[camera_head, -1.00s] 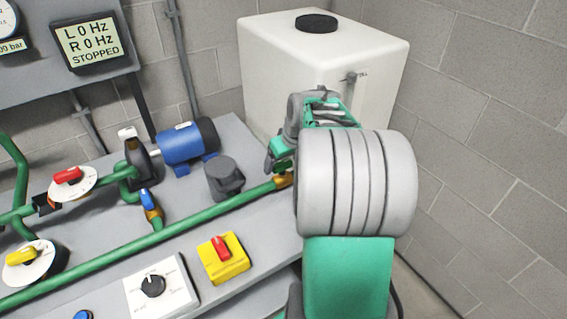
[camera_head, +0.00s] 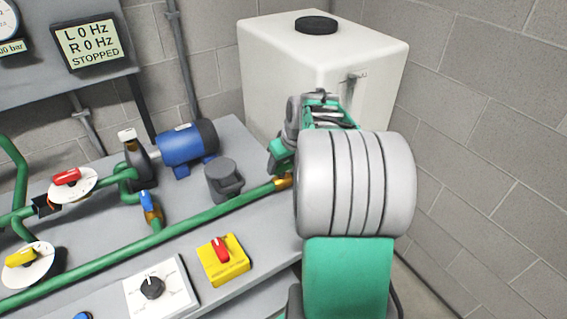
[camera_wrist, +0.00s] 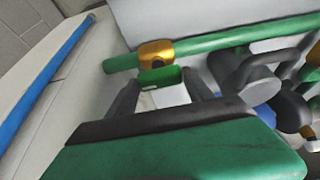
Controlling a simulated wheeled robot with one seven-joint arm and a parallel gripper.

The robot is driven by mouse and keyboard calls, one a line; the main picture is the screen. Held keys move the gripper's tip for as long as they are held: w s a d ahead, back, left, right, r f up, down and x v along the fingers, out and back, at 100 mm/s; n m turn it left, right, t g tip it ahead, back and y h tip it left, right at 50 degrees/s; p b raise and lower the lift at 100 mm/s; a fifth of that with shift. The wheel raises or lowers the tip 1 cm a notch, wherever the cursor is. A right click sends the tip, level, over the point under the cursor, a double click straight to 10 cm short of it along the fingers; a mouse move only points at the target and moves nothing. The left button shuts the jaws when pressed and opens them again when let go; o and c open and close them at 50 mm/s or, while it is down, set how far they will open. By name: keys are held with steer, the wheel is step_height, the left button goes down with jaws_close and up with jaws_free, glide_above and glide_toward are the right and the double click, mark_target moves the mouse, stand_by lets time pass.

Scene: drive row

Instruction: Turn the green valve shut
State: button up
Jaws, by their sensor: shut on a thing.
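The green valve handle (camera_wrist: 160,75) shows in the wrist view, beside a brass valve body (camera_wrist: 155,52) on a green pipe (camera_wrist: 215,48). My gripper (camera_wrist: 160,86) has one dark finger on each side of the handle and is shut on it. In the head view the brass body (camera_head: 284,182) sits at the right end of the long green pipe (camera_head: 150,240). My gripper (camera_head: 280,160) is just above it there, and my arm hides much of the handle.
A white tank (camera_head: 300,70) stands behind my arm. A blue motor (camera_head: 185,146), a dark grey cylinder (camera_head: 223,179), a blue-handled valve (camera_head: 148,201) and a yellow switch box with a red knob (camera_head: 224,262) are to the left. A display (camera_head: 86,41) reads STOPPED.

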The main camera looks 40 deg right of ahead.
steer(key=shift+m, duration=0.4)
steer(key=m+h, duration=0.1)
steer(key=m, duration=0.2)
steer(key=shift+w+a+m+h, duration=0.1)
steer(key=shift+a+m+h, duration=0.1)
steer(key=shift+m+h, duration=0.15)
steer(key=m, duration=0.2)
steer(key=m+g+h, duration=0.1)
steer(key=m, duration=0.1)
steer(key=shift+a+m+g+h, duration=0.1)
steer(key=shift+m+g+h, duration=0.15)
steer(key=shift+g, duration=0.05)
steer(key=m+g, duration=0.1)
steer(key=m, duration=0.1)
steer(key=m+h, duration=0.1)
steer(key=m, duration=0.2)
steer(key=shift+w+g, duration=0.2)
steer(key=shift+g, duration=0.2)
steer(key=shift+m+g+p, duration=0.55)
steer(key=shift+m+g, duration=0.15)
steer(key=shift+m, duration=1.3)
steer(key=o, duration=1.3)
steer(key=shift+o, duration=0.2)
